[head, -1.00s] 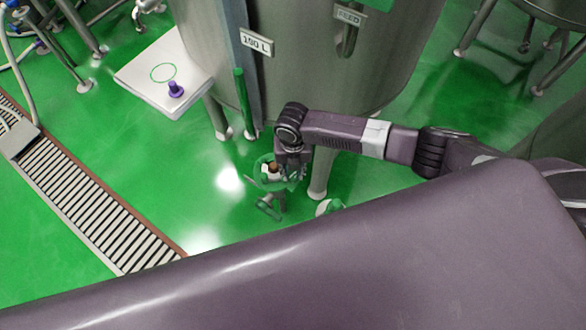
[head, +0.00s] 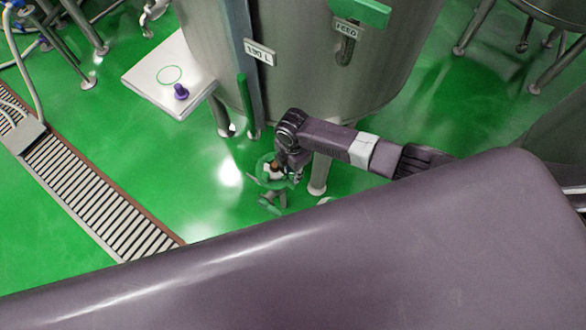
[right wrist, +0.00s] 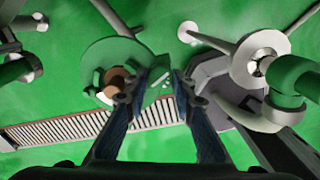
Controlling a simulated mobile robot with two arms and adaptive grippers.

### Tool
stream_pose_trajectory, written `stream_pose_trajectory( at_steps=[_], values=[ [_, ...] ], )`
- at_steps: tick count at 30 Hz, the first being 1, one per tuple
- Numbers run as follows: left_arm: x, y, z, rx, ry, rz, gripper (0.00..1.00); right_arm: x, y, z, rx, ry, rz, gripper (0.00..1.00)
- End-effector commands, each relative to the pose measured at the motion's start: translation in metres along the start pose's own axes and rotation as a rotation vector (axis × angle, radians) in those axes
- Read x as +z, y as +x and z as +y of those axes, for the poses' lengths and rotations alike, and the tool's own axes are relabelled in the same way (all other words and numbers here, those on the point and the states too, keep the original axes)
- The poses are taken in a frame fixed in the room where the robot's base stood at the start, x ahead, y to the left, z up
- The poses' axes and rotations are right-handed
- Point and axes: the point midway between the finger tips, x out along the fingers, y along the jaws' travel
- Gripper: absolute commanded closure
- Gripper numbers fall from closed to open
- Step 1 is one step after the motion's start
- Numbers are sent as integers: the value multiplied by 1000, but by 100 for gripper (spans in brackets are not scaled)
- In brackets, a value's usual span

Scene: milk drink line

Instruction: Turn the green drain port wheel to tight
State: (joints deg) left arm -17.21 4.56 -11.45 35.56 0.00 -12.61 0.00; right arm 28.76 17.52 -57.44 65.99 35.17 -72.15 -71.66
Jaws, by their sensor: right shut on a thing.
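The green drain port wheel (head: 262,168) is low beside the big steel tank, near a tank leg, in the head view. In the right wrist view the green wheel (right wrist: 98,58) is a round disc with a brown hub, partly covered by my fingers. My right gripper (head: 290,178) is at the wheel's right side in the head view. In the right wrist view its two fingers (right wrist: 157,82) stand either side of a green part of the wheel and are shut on it. Any tight marking is too small to read. My left gripper is not in view.
The steel tank (head: 310,75) rises behind the wheel, with a leg (head: 320,172) close to my right gripper. A white stand (head: 160,88) with a purple knob (head: 181,92) is at the left. A floor drain grate (head: 95,195) runs along the left. Green pipework (right wrist: 292,75) stands right in the wrist view.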

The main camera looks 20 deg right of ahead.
Motion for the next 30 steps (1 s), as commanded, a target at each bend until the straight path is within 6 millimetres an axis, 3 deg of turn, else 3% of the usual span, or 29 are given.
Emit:
stream_pose_trajectory(
  at_steps=[15,30],
  values=[
    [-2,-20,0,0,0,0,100,2,-2,1,2,402,-3,100],
    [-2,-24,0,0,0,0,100,3,-1,2,4,518,-4,100]
  ],
)
